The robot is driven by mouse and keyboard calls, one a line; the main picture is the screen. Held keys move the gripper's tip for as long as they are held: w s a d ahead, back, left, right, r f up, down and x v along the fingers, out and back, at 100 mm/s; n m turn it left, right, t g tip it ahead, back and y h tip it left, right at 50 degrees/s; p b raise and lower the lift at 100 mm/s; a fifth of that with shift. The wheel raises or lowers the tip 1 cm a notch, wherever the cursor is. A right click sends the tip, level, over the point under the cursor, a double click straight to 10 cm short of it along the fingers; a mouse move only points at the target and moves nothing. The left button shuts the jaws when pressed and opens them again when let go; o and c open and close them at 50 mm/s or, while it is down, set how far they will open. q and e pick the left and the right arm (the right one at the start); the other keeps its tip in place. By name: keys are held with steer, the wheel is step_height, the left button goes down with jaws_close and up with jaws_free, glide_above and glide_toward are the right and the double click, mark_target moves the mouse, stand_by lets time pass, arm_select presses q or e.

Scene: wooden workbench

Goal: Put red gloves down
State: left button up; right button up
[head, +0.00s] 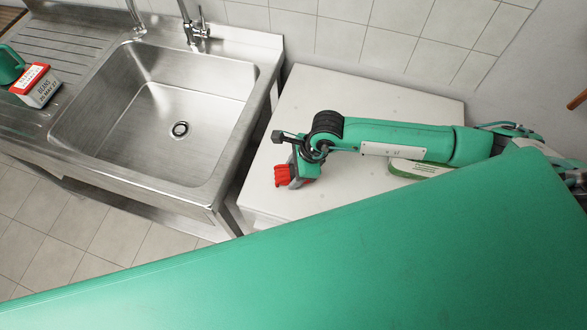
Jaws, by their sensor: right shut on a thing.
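The red gloves (285,176) are a small bright red bundle over the left part of the white tabletop (370,103). My right gripper (297,176) points down and is shut on the red gloves. The gripper hides part of the gloves. I cannot tell whether the gloves touch the tabletop or hang just above it. My left gripper is not in the picture.
A steel sink (160,120) with a tap stands to the left, beyond a narrow gap. A white and green box (422,168) lies under my right arm. A labelled beans box (42,88) and a green container (10,66) stand on the drainboard. The tabletop's back is clear.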

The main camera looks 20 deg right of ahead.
steer(key=o, duration=1)
steer(key=shift+r, duration=0.2)
steer(key=b+v, duration=0.4)
steer(key=v, duration=0.6)
steer(key=shift+d+r, duration=0.2)
steer(key=shift+r, duration=0.1)
steer(key=shift+d+r, duration=0.2)
steer(key=shift+r, duration=0.3)
